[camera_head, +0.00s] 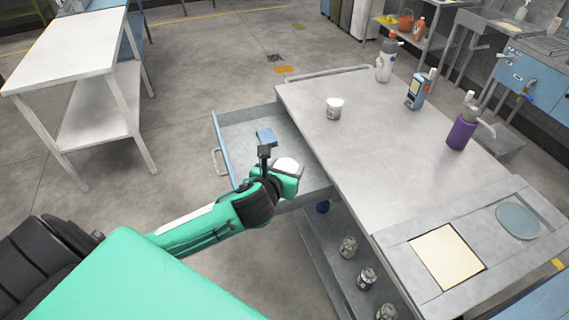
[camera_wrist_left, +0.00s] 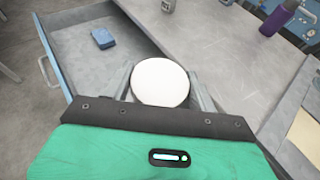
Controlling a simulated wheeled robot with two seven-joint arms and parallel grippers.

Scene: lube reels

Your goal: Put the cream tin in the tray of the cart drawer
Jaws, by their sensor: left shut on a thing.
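The cream tin shows its round white lid (camera_head: 285,165) in the head view, and the lid fills the space between the fingers in the left wrist view (camera_wrist_left: 160,82). My left gripper (camera_head: 287,172) is shut on the tin and appears over the near part of the open cart drawer (camera_head: 222,140); its height above the drawer floor is hard to tell. The tin's sides are mostly hidden. In the left wrist view the drawer (camera_wrist_left: 52,60) lies ahead and to the left of the tin. My right gripper is not in view.
A blue block (camera_head: 265,136) lies in the drawer. A second white-lidded tin (camera_head: 334,108) stands on the cart top (camera_head: 370,150), with a white bottle (camera_head: 386,62), a blue can (camera_head: 418,90) and a purple bottle (camera_head: 462,132). Several cans stand on the lower shelf (camera_head: 325,245).

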